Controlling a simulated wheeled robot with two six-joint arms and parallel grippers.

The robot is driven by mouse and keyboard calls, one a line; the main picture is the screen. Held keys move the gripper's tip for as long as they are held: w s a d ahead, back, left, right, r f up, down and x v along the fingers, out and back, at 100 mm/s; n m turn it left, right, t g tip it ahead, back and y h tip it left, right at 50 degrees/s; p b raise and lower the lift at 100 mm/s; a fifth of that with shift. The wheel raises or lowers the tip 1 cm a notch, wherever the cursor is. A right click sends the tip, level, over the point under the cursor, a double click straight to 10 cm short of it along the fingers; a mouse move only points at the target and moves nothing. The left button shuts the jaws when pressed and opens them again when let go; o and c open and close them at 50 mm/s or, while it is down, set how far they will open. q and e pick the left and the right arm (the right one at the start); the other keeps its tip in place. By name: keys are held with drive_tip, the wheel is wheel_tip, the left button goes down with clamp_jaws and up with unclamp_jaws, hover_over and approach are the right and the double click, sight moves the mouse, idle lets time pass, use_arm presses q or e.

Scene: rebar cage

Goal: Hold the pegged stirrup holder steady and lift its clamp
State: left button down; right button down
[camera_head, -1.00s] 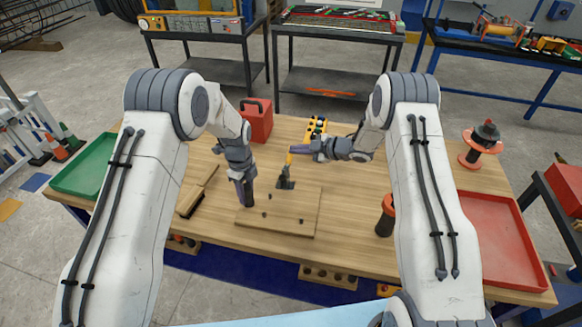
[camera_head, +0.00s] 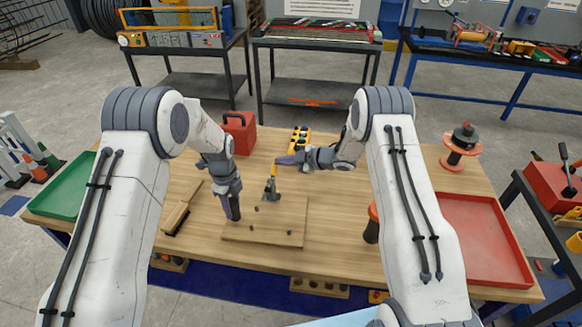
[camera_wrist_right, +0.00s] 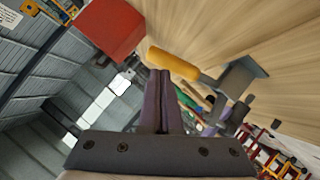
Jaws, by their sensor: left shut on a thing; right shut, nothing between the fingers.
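The pegged stirrup holder (camera_head: 288,237) is a flat wooden board with small dark pegs, lying on the workbench. Its clamp (camera_head: 271,184) stands at the board's far edge, with a grey metal foot and a yellow handle pointing up. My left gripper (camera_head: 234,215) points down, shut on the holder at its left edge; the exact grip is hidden. My right gripper (camera_head: 281,160) is shut and empty, its tips close to the top of the clamp's handle. In the right wrist view, the clamp's orange-yellow handle (camera_wrist_right: 172,64) lies just beyond the shut fingertips (camera_wrist_right: 160,72); contact is unclear.
A wooden-handled brush (camera_head: 178,215) lies left of the board. A green tray (camera_head: 62,190) is at left, a red tray (camera_head: 485,240) at right. A spool (camera_head: 461,148) stands at back right.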

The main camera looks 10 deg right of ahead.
use_arm(q)
drive_tip(key=shift+c, duration=1.9)
unclamp_jaws()
use_arm(e)
drive_tip(key=w+r+v, duration=0.1)
drive_tip(key=r+v, duration=0.1)
drive_tip(key=v, duration=0.9)
drive_tip(key=w+r+v, duration=0.2)
drive_tip(key=v, duration=0.9)
drive_tip(key=shift+w, duration=0.2)
drive_tip(key=shift+d+r, duration=0.1)
